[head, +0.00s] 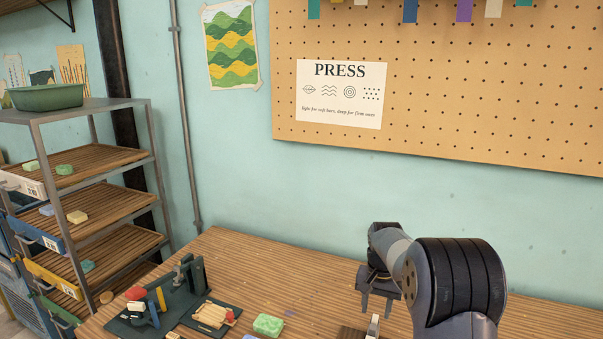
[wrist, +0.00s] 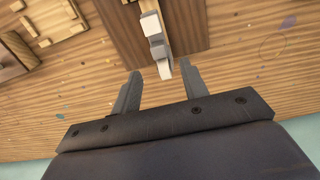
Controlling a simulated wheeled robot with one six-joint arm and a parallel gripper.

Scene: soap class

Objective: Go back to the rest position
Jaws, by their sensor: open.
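My gripper (head: 376,302) is at the right of the head view, above the wooden workbench (head: 290,262), with its fingers pointing down. In the wrist view my gripper (wrist: 160,82) is open, its two fingers apart with nothing held between them. A pale grey and white upright piece (wrist: 157,45) stands on a brown wooden block (wrist: 190,25) just beyond the fingertips. In the head view this piece (head: 374,325) shows near the bottom edge, below the gripper. Whether the fingers touch it I cannot tell.
A green soap bar (head: 268,324) lies on the bench left of my gripper. A dark press-like stand (head: 190,275) and a small wooden tray (head: 210,314) stand further left. A shelf rack (head: 100,165) is at far left. The wall and pegboard (head: 480,90) rise behind.

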